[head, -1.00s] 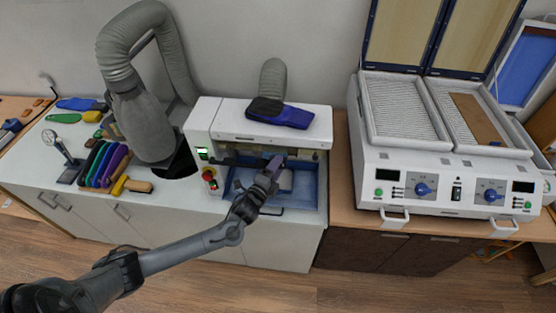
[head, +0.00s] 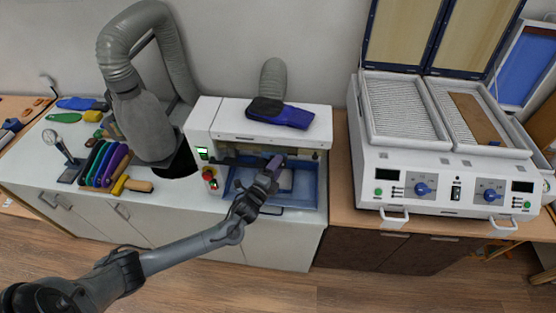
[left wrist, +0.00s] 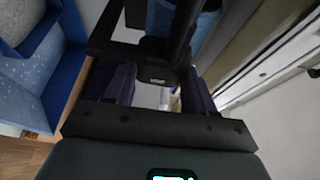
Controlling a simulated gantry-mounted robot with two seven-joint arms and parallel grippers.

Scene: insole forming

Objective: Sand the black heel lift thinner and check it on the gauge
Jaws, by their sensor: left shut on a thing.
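My left gripper (head: 275,162) is at the front opening of the white sanding machine (head: 230,121), over its blue tray (head: 305,192). In the left wrist view its two dark fingers (left wrist: 158,88) are closed on a black piece (left wrist: 152,72), which I take for the black heel lift. In the head view the gripper hides this piece. I cannot tell whether it touches the sanding part. The dial gauge (head: 66,152) stands upright on the bench at the left, with nothing clearly seen in it. My right gripper is not in view.
A grey hose (head: 118,70) rises behind. The white heating press (head: 400,172) stands open at the right.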

